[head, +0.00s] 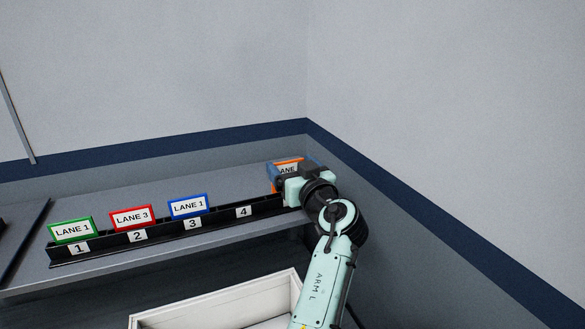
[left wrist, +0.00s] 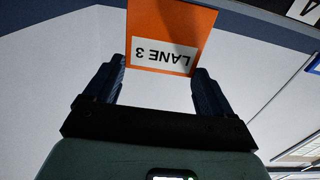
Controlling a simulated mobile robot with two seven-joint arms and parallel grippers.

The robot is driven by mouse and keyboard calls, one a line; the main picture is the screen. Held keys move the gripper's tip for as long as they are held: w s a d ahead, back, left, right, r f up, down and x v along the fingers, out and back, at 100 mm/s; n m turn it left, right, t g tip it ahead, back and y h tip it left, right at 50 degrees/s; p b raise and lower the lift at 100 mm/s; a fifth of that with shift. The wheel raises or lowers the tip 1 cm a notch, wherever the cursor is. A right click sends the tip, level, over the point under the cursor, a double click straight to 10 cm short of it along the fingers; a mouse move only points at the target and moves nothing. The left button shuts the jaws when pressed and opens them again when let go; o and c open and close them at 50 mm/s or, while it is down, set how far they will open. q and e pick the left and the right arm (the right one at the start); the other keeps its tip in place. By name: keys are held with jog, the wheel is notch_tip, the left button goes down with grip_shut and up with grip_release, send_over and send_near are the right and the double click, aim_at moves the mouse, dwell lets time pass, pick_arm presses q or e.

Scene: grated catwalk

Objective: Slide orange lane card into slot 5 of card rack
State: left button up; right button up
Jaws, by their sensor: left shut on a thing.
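The orange lane card (head: 289,169) has a white label and stands at the right end of the black card rack (head: 120,246). In the left wrist view the orange card (left wrist: 172,32) shows its label "LANE 3" upside down. My left gripper (left wrist: 160,70) is shut on this card, with a blue finger at each side edge. In the head view my left gripper (head: 291,173) is over the rack's right end, past the number 4 plate (head: 243,212). It hides the slot 5 area and the card's lower edge, so I cannot tell whether the card is seated. My right gripper is not in view.
Green (head: 71,230), red (head: 132,217) and blue (head: 188,206) cards stand in slots 1, 2 and 3. Slot 4 looks empty. The rack sits on a grey shelf (head: 130,205) near the wall corner. A white open box (head: 215,302) is below, in front.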

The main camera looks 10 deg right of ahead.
pick_arm(q)
jog(key=shift+f, duration=0.2)
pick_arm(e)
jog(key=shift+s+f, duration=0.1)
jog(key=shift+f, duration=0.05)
pick_arm(q)
jog(key=shift+f+b, duration=1.25)
jog(key=shift+f, duration=0.45)
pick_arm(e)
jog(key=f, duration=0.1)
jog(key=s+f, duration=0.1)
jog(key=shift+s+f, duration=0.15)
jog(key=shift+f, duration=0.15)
pick_arm(q)
jog(key=o, duration=1.1)
